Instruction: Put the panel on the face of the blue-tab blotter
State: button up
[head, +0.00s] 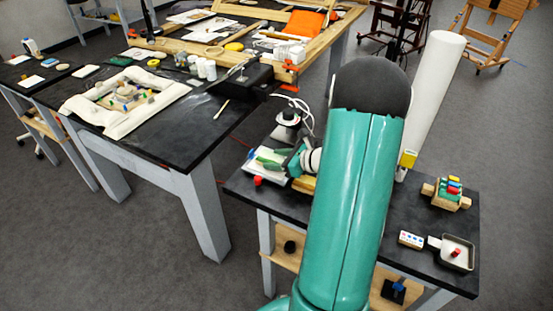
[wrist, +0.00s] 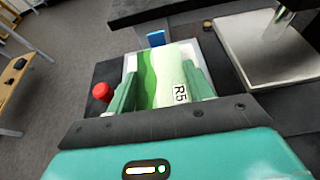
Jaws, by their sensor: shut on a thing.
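My gripper (wrist: 158,88) is shut on the panel (wrist: 164,72), with one green finger along each side. The panel has a bright green stripe on the left, a pale cream part on the right and a label reading R5. The white blotter (wrist: 131,62) lies under and beyond the panel, and its blue tab (wrist: 156,38) stands past the panel's far edge. I cannot tell whether the panel touches the blotter. In the head view my gripper (head: 280,162) is over the white blotter (head: 258,168) at the small table's left end; the panel is hard to make out there.
A red knob (wrist: 102,91) is just left of my gripper. A pale flat plate (wrist: 268,48) with a metal post lies to the right. On the small table's right are a block holder (head: 446,194) and a grey pan (head: 458,253). A large cluttered table stands at left.

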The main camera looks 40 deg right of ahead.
jog(key=o, duration=1)
jog(key=shift+f, duration=0.1)
jog(key=shift+c, duration=0.2)
